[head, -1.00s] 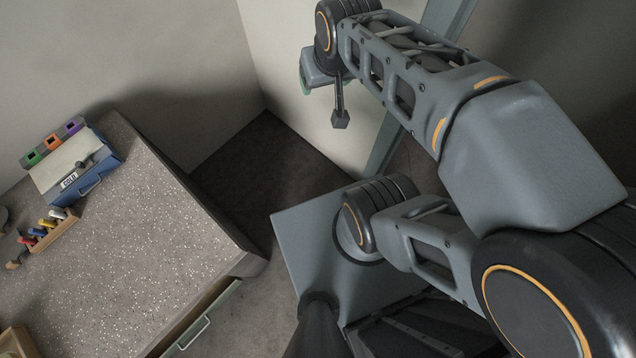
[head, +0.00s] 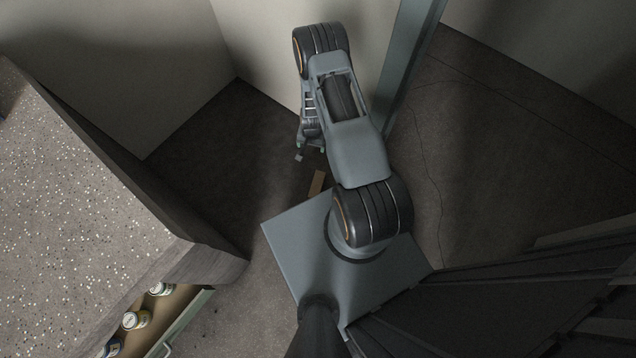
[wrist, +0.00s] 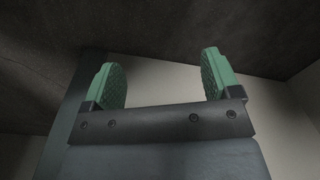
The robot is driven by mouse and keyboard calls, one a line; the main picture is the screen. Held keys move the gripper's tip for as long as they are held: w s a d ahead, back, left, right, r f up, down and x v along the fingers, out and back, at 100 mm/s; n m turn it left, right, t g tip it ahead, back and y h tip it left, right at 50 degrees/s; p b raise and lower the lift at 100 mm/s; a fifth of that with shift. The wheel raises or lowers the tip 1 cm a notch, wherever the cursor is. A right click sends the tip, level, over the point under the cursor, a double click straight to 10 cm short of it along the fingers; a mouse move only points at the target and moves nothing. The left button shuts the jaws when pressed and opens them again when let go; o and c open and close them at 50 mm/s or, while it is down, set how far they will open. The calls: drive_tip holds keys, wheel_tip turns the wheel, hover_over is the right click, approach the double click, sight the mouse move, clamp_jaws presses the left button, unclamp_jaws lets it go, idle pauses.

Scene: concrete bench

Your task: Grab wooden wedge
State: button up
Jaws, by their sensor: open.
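A small brown wooden piece, which looks like the wooden wedge (head: 317,183), lies on the dark floor in the head view, just beyond the edge of my base plate. My gripper (head: 310,153) is small and partly hidden by my arm there. It appears a little above the wedge in the picture; its height over the floor is hard to tell. In the wrist view my gripper (wrist: 163,78) is open, its two green pads wide apart with nothing between them. The wedge does not show in the wrist view.
A speckled bench (head: 75,190) stands on the left. Below its top, an open drawer (head: 185,322) holds several jars (head: 136,320). A grey-green post (head: 408,60) and pale walls stand behind my arm.

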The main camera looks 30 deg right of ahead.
drive_tip(key=s+f+b, duration=0.2)
drive_tip(key=f, duration=0.4)
drive_tip(key=s+f+b, duration=0.1)
drive_tip(key=s+f, duration=0.2)
drive_tip(key=f, duration=0.4)
drive_tip(key=m+b, duration=0.1)
drive_tip(key=b, duration=0.3)
hover_over(318, 181)
drive_tip(key=shift+g, duration=0.3)
wheel_tip(318, 181, down, 7)
drive_tip(key=shift+w, duration=0.15)
drive_tip(key=shift+f+b, duration=2.25)
drive_tip(key=shift+f, duration=0.9)
drive_tip(key=shift+r, duration=0.1)
drive_tip(key=shift+c, duration=0.4)
drive_tip(key=c, duration=0.9)
drive_tip(key=shift+r, duration=0.1)
drive_tip(key=shift+c, duration=0.2)
